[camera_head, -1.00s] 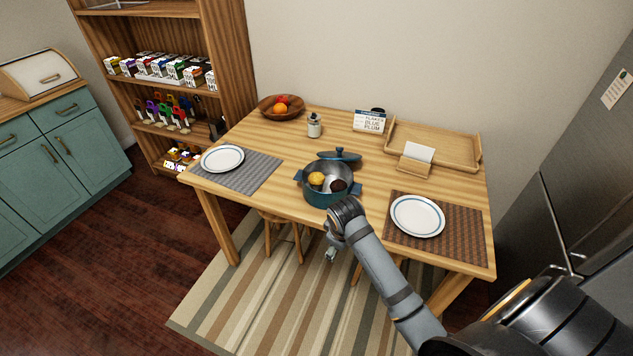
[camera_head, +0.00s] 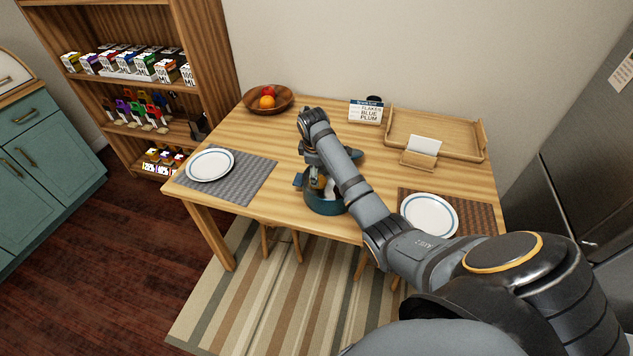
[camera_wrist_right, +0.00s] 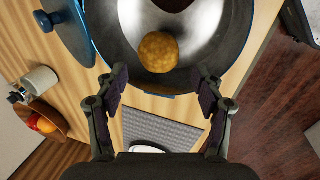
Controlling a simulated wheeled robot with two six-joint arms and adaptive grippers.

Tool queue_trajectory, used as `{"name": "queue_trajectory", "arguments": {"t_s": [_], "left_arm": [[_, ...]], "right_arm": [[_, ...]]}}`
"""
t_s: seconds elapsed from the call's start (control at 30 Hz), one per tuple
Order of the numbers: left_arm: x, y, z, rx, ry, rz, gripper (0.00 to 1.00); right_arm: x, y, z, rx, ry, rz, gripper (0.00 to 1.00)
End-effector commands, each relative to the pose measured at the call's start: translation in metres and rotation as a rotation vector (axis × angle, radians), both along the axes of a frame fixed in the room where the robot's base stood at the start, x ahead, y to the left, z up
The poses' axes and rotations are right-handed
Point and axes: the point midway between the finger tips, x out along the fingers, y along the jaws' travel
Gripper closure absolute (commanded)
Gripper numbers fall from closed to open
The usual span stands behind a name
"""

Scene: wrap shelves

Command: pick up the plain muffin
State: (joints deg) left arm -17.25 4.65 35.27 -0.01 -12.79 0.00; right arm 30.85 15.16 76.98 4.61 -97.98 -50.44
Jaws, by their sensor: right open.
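The plain muffin (camera_wrist_right: 158,52) is golden brown and sits inside the blue pot (camera_head: 327,207), near its inner wall. It shows whole in the right wrist view; the arm largely hides the pot's inside in the head view. A dark brown muffin (camera_wrist_right: 170,4) is cut off at the top of the wrist view. My right gripper (camera_wrist_right: 161,82) is open and empty, pointing down over the pot. In the wrist view its two fingers stand left and right, just short of the plain muffin. My left gripper is not in view.
The pot's blue lid (camera_wrist_right: 68,38) lies beside it. A fruit bowl (camera_head: 268,100), a sign (camera_head: 366,112) and a wooden tray (camera_head: 435,133) stand at the back. Plates (camera_head: 210,165) (camera_head: 429,214) lie on mats either side. A shaker (camera_wrist_right: 38,82) stands near the bowl.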

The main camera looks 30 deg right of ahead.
Motion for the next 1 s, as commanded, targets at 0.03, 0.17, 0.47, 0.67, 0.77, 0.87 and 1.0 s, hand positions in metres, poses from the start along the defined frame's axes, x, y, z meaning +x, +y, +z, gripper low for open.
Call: {"name": "queue_trajectory", "arguments": {"t_s": [0.03,0.17,0.47,0.67,0.77,0.87,1.0], "left_arm": [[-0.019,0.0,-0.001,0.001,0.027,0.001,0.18],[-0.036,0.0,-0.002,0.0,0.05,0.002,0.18],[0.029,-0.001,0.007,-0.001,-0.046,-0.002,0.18],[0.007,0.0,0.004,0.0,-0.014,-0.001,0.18],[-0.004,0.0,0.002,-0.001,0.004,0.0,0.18],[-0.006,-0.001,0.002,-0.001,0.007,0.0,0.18],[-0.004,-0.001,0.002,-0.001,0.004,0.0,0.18]], "right_arm": [[0.001,-0.001,-0.008,0.001,0.003,0.0,0.32],[0.004,-0.003,-0.021,0.0,0.0,0.0,0.32],[0.009,-0.004,-0.047,0.001,0.002,0.0,0.32],[0.014,-0.007,-0.072,0.001,-0.001,0.0,0.32],[0.015,-0.007,-0.074,0.0,-0.001,0.0,0.32],[0.015,-0.007,-0.074,0.0,-0.001,0.0,0.32],[0.014,-0.008,-0.074,0.0,-0.001,0.0,0.48]]}}
